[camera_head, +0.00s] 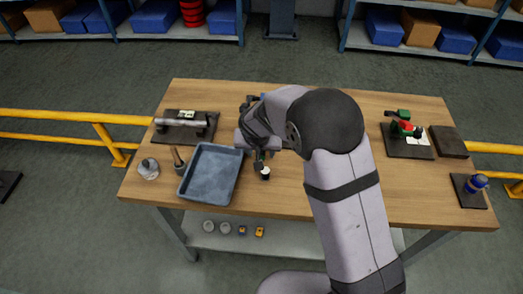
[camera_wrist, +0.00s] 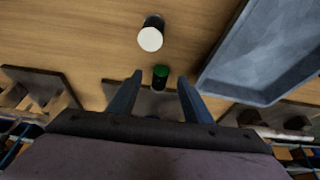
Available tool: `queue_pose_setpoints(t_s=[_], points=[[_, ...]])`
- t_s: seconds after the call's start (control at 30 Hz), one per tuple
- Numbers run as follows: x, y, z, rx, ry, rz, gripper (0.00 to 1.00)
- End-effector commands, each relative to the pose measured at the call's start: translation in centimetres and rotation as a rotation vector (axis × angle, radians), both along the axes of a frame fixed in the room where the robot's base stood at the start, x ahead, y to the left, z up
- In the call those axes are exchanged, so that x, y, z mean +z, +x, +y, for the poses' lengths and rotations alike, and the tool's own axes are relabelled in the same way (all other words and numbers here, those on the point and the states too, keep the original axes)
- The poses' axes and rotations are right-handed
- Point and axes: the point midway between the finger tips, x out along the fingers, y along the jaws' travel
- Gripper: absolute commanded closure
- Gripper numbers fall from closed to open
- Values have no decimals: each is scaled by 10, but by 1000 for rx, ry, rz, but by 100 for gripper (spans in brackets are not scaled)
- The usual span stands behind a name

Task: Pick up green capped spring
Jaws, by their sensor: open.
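The green capped spring (camera_wrist: 160,73) stands on or near a dark base in the wrist view, its green top toward the camera and its body dark. In the head view a small green bit of it (camera_head: 259,164) seems to show below my wrist. My gripper (camera_wrist: 160,77) is open and empty, with one finger on each side of the green cap in the wrist view. I cannot tell how far above the spring the fingertips are. In the head view my arm hides most of the gripper.
A white-capped dark cylinder (camera_wrist: 150,38) stands close by; it also shows in the head view (camera_head: 265,173). A grey-blue tray (camera_head: 185,186) lies to the left, its wall near a finger in the wrist view (camera_wrist: 222,52).

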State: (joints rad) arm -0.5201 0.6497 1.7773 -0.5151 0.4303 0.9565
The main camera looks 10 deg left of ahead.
Motion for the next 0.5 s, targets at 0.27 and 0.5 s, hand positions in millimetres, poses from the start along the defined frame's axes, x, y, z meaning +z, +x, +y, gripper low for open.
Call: queue_pose_setpoints(t_s=[0.27, 0.5], points=[[-16, 7, 0, 0, 1, -1, 55], [-16, 7, 0, 0, 1, -2, 60]])
